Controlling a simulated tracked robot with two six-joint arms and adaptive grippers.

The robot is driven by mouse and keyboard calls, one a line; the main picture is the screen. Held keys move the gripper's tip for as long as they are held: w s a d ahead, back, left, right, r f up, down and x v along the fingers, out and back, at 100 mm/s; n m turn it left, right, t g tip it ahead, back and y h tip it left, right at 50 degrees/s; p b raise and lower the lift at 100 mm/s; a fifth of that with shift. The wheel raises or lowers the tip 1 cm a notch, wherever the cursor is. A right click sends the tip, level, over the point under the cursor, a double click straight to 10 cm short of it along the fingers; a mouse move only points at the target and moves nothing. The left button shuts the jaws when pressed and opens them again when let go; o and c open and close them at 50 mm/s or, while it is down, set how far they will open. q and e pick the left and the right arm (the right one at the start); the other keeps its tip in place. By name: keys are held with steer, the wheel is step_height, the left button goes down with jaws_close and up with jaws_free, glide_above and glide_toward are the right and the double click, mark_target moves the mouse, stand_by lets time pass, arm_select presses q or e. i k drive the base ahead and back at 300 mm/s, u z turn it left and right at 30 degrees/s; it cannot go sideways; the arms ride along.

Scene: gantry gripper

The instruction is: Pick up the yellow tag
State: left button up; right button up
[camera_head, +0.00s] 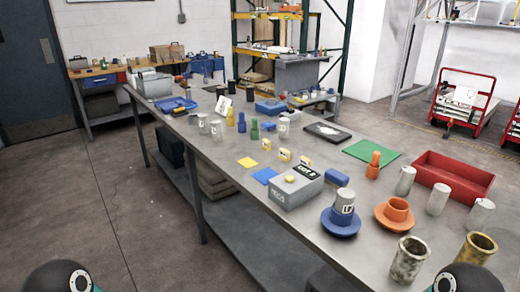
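A flat yellow square (247,162) lies on the long grey table, just behind a flat blue square (265,175). Several small yellow pieces stand nearby, among them one with a pale face (285,155) and another (266,144) farther back. A small yellow piece (290,178) also rests on top of a grey box (296,190). I cannot tell which of these is the yellow tag. Only dark rounded parts of my two arms show at the bottom left and bottom right corners. Both grippers are out of view, and nothing of mine touches the table.
The long table (225,175) is crowded. Blue (341,218) and orange (394,214) dishes, metal cups (408,260), a red tray (455,174), a green mat (370,151) and a black tablet (327,132) stand right of the yellow pieces. The floor left of the table is clear.

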mark_target(265, 145)
steer(key=u, duration=1)
steer(key=k, duration=1.1)
steer(key=u, duration=1.05)
steer(key=i, duration=1.25)
steer(key=z, duration=0.9)
steer(key=i, duration=1.1)
steer(key=z, duration=1.05)
steer(key=i, duration=0.25)
steer(key=k, duration=0.7)
steer(key=z, duration=0.2)
steer(key=i, duration=0.7)
